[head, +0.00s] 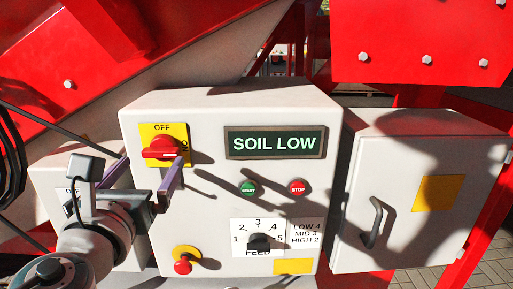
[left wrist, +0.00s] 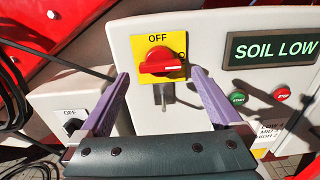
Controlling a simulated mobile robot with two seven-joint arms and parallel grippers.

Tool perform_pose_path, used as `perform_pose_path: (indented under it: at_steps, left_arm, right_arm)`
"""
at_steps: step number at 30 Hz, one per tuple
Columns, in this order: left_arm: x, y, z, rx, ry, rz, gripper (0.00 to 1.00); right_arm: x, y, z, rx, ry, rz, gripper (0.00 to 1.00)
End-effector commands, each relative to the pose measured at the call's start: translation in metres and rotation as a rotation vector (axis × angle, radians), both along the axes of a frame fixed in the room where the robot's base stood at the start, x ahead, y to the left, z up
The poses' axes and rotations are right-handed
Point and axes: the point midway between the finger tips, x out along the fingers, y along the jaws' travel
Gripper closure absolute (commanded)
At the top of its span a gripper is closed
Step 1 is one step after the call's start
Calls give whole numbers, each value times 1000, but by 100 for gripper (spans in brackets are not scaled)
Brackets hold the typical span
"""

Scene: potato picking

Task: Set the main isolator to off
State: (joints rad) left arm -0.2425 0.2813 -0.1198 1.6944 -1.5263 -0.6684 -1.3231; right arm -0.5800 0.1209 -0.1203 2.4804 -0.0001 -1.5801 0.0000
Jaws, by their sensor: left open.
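The main isolator (head: 162,148) is a red rotary knob on a yellow plate marked OFF at the top, on the upper left of the white control box (head: 210,112). In the left wrist view the knob (left wrist: 160,62) lies crosswise, with its white mark towards the right, not up at OFF. The plate's right-hand lettering is partly hidden. My left gripper (head: 155,160) is open, with purple fingers. In the left wrist view its fingertips (left wrist: 159,74) stand on either side of and slightly below the knob, holding nothing. My right gripper is not in view.
A smaller box with a black switch (left wrist: 74,126) marked OFF is at left. The control box carries a SOIL LOW display (head: 275,143), green start (head: 248,188) and red stop buttons (head: 297,187), a feed dial (head: 259,241) and a red mushroom button (head: 182,266). Cables hang at far left.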

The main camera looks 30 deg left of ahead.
Motion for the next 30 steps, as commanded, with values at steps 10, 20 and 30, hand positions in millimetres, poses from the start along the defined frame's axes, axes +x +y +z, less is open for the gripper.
perform_pose_path:
  at_steps: [10,20,30]
  left_arm:
    - [41,23,0,-4,-2,2,0]
    - [43,24,0,-4,-1,2,2]
    - [43,24,0,-4,-1,2,40]
  right_arm:
    - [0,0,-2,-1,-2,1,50]
    - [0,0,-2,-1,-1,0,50]
    - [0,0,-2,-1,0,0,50]
